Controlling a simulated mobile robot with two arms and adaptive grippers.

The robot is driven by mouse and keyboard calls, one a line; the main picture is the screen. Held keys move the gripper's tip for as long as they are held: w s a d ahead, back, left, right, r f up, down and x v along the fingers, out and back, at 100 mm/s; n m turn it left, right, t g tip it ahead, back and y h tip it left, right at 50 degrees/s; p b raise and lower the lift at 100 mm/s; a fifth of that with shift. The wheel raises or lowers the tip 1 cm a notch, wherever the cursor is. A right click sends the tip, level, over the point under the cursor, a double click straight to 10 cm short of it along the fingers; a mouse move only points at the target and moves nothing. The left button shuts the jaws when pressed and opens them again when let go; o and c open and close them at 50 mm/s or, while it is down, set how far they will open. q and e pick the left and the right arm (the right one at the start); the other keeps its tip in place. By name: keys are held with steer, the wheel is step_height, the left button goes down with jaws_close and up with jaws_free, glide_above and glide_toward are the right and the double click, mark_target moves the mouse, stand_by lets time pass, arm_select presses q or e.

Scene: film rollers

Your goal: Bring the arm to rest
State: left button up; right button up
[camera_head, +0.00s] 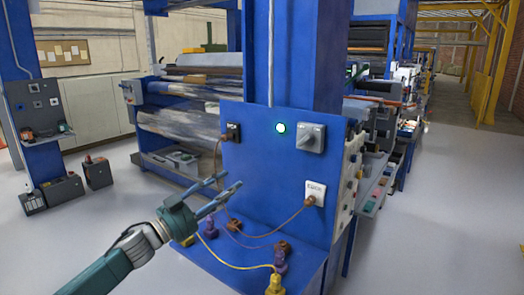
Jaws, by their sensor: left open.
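My left arm comes in from the lower left, and its left gripper (229,187) is open, with nothing between its fingers. It is in front of the blue panel (258,170), left of the white socket (315,193). I cannot tell whether the fingertips touch the panel. My right gripper is not in view.
A brown cable (293,217) plugs into the white socket. Purple and yellow plugs (275,284) lie on the shelf below.

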arm_select(q)
steer(key=a+f+n+t+y, duration=0.1)
steer(key=a+f+n+y, duration=0.25)
steer(key=f, duration=0.95)
steer(key=a+f+n+y, duration=0.3)
steer(key=f+n+y, duration=0.1)
steer(key=f, duration=0.9)
steer(key=s+a+f+n+g+y, duration=0.1)
steer(key=s+a+f+n+y, duration=0.1)
steer(key=s+f, duration=0.5)
steer(key=s+a+f+n+g+y, duration=0.1)
steer(key=s+a+f+g, duration=0.1)
steer(key=f, duration=1)
steer(key=s+a+f+n+g+y, duration=0.1)
steer(key=s+a+f+n+y, duration=0.1)
steer(key=s+f, duration=0.5)
steer(key=s+a+f+n+g+y, duration=0.2)
steer(key=s+f+g, duration=0.3)
steer(key=s+f, duration=1.7)
steer(key=s+f+g, duration=0.2)
steer(key=s+f, duration=0.1)
steer(key=s, duration=1.1)
steer(key=s+f+n+g, duration=0.1)
steer(key=s+f+g, duration=0.2)
steer(key=s, duration=1.2)
steer(key=shift+d+y, duration=0.35)
steer(key=shift+d, duration=0.1)
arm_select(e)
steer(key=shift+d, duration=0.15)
